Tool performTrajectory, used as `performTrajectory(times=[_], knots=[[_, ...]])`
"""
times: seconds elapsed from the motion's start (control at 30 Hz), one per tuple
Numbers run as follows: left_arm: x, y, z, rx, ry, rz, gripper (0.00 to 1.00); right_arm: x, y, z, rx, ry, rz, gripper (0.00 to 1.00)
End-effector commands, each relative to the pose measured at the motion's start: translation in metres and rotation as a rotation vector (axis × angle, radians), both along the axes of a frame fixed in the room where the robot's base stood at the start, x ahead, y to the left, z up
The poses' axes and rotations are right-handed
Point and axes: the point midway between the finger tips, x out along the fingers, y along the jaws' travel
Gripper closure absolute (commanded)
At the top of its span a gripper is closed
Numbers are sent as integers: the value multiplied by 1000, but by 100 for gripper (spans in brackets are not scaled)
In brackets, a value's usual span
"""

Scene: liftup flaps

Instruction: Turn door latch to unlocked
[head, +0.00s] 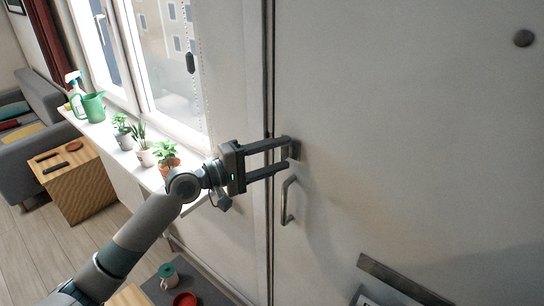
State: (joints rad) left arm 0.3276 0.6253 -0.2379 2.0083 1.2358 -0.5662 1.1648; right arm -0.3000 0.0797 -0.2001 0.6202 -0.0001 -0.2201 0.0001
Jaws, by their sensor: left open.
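The white door (420,140) fills the right of the head view. A small dark metal latch (293,150) sits near its left edge, just above a curved metal handle (288,201). My left gripper (287,155) is open, with its two fingers pointing right at the door. Its upper fingertip overlaps the latch, and the lower fingertip is just below it. I cannot tell whether the fingers touch the latch. The fingers partly hide the latch, so its turn position is unclear. My right gripper is not in view.
A windowsill (125,160) with potted plants (166,155) and a green watering can (93,106) lies left of my arm. A wooden side table (75,178) and grey sofa (30,135) stand farther left. A mug (168,276) and red bowl (185,300) are below.

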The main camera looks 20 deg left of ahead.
Motion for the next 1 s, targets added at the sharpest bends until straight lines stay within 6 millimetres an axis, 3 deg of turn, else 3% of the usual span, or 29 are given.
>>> performTrajectory(times=[0.37, 1.0], knots=[[-19, 18, -3, 3, -1, 2, 48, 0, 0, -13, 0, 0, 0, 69], [-101, 92, -5, 3, 2, 1, 48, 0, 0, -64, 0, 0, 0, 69]])
